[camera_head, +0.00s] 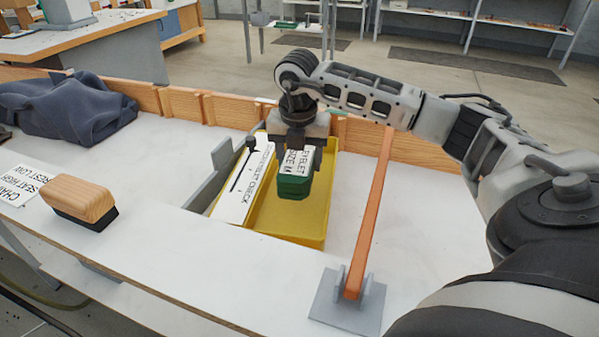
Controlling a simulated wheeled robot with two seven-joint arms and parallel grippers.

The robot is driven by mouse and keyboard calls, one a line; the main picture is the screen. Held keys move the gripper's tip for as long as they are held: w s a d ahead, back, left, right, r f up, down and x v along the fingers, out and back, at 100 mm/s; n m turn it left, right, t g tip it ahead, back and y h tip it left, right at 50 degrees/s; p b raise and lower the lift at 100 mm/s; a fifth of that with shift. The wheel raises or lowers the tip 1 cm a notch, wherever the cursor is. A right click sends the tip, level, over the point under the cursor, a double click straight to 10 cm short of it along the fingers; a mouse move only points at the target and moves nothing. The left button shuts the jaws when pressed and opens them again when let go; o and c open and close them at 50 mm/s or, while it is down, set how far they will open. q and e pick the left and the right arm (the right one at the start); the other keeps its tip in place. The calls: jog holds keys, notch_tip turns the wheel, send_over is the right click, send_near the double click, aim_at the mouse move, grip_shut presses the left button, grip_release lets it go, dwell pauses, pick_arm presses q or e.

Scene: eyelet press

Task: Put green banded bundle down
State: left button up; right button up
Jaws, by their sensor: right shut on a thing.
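The green bundle (294,187) has a white label on top with print that reads in part "EYELET SIZE M". My right gripper (301,150) reaches down from above and is shut on it, covering its far end. The bundle is over the right part of a yellow tray (314,240); I cannot tell whether it touches the tray floor. My left gripper is not in view.
A white card with print (244,188) lies along the tray's left side. An orange bar (371,210) slants up from a grey bracket (347,303) on the right. A wooden brush (80,200), a paper sign (27,184) and dark cloth (65,106) lie left. A low wooden rail (185,103) lines the back.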

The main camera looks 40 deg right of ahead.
aim_at(299, 154)
jog(key=shift+m, duration=0.5)
notch_tip(299, 154, up, 4)
jog(key=shift+a+r+p, duration=0.1)
jog(key=shift+p, duration=0.35)
jog(key=shift+w+r+m, duration=0.1)
jog(key=shift+r+m, duration=0.15)
jog(key=shift+m, duration=0.35)
jog(key=shift+m+p, duration=0.4)
jog(key=shift+m, duration=0.2)
jog(key=shift+f+m, duration=0.25)
jog(key=shift+m, duration=0.15)
notch_tip(299, 154, down, 6)
jog(key=shift+r, duration=0.2)
jog(key=shift+f+b, duration=0.45)
jog(key=shift+f, duration=1.6)
